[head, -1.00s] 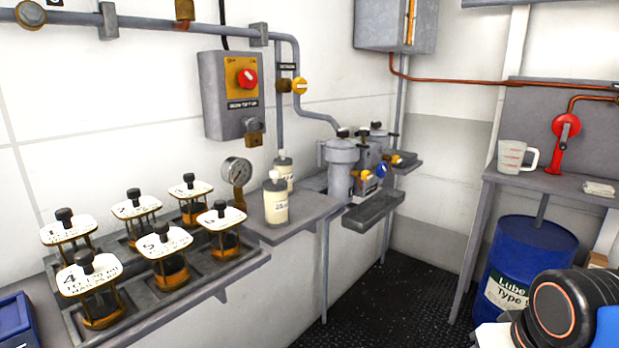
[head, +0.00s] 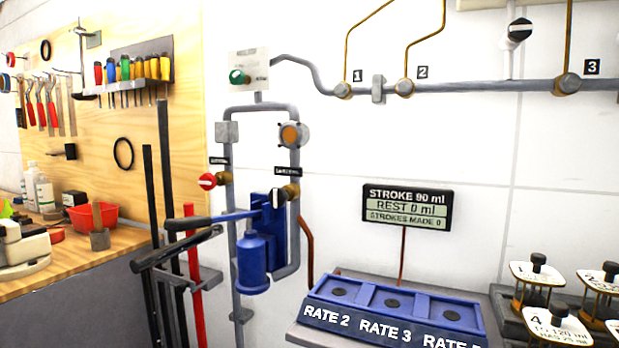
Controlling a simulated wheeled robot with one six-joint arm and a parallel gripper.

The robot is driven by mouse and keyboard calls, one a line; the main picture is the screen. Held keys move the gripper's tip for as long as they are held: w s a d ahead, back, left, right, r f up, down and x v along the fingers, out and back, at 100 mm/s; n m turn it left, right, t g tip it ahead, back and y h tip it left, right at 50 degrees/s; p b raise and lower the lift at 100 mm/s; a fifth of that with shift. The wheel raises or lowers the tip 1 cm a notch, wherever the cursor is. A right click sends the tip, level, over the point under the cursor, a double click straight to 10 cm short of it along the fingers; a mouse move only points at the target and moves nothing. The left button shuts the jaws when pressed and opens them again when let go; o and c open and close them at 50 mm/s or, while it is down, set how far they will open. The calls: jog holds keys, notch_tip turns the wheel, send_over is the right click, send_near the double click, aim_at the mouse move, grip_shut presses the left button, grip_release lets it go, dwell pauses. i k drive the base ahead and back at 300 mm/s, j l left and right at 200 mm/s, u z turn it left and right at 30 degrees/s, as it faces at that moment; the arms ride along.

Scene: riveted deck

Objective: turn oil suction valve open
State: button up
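The name tags in the head view are too small to read, so I cannot tell which valve is the oil suction valve. A red-knobbed valve (head: 207,181) sits on the left pipe beside a blue hand pump (head: 252,258), under a small black tag (head: 220,160). A valve with a black knob (head: 278,196) and a brass body (head: 291,191) sits on the right pipe, under another black tag (head: 288,171). A green knob (head: 239,76) is on a pale plate above them. My gripper is not in view.
The pump's long lever (head: 215,220) sticks out to the left. Black bars and a red bar (head: 191,270) stand beside it. A blue three-bay tray (head: 390,310) is at lower right, below a stroke display (head: 406,207). A wooden workbench (head: 85,250) is at left.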

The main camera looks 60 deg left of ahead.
aim_at(208, 182)
jog(key=k+u, duration=0.1)
jog(key=u, duration=1.6)
jog(key=j, duration=0.15)
jog(key=k+u, duration=0.05)
